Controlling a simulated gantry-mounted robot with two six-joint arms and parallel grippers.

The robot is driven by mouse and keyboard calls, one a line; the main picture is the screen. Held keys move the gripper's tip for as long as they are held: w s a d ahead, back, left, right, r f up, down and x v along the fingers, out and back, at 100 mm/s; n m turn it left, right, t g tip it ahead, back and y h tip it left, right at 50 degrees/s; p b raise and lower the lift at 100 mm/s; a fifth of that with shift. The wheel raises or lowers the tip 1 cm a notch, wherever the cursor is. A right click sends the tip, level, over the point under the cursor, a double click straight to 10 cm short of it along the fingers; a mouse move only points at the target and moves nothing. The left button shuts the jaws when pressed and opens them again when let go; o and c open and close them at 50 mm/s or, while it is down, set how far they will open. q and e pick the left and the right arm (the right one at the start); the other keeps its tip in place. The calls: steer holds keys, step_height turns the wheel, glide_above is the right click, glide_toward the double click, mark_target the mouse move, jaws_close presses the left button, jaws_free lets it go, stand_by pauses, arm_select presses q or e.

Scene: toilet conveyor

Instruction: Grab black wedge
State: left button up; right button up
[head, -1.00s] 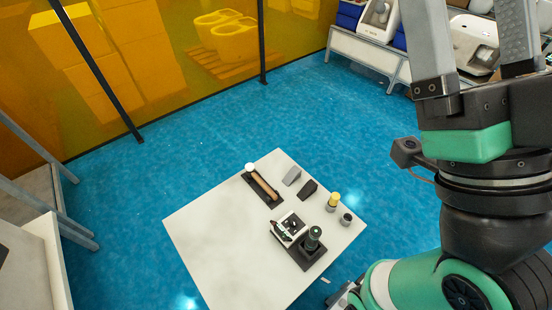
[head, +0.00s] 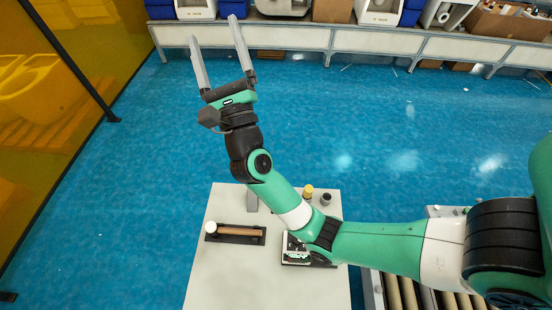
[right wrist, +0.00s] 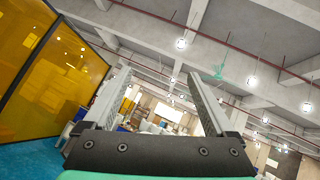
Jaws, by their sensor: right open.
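The black wedge does not show in the head view now; my right arm covers part of the table (head: 215,275) where it lay. A grey wedge (head: 251,203) shows partly beside my arm. My right gripper (head: 214,30) is open and empty, beyond the table's far edge and raised above the floor. In the right wrist view its two fingers (right wrist: 158,76) are spread and point up toward the ceiling, with nothing between them. My left gripper is not in view.
On the table are a black tray with a brown-handled tool (head: 235,234), a yellow-topped bottle (head: 307,192), a dark cup (head: 326,199) and a black-and-white device (head: 294,250) partly under my arm. A roller conveyor (head: 393,290) stands right. A long bench (head: 370,41) runs behind.

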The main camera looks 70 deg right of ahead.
steer(key=w+d+f+m+g+y, duration=0.1)
steer(key=d+f+m+g+y, duration=0.2)
steer(key=f, duration=0.9)
steer(key=d+f+m+g+y, duration=0.2)
steer(key=d+f+m+g, duration=0.25)
steer(key=f, duration=0.75)
steer(key=s+a+f+m+g+y+b, duration=0.1)
steer(key=s+a+f+g+y, duration=0.1)
steer(key=f, duration=0.9)
steer(key=s+a+f+m+g+y+b, duration=0.1)
steer(key=s+f+g+y, duration=0.3)
steer(key=f, duration=0.7)
steer(key=s+a+f+m+g+y+b, duration=0.1)
steer(key=s+a+f+g+y, duration=0.2)
steer(key=s+f, duration=0.3)
step_height(320, 180, down, 5)
steer(key=shift+f, duration=0.2)
steer(key=shift+w+d+f+b, duration=0.15)
steer(key=shift+d+f+b, duration=0.1)
steer(key=shift+b, duration=0.05)
steer(key=b+x, duration=0.4)
steer(key=x, duration=0.1)
steer(key=shift+d, duration=0.15)
steer(key=shift+r, duration=0.1)
steer(key=shift+c, duration=0.2)
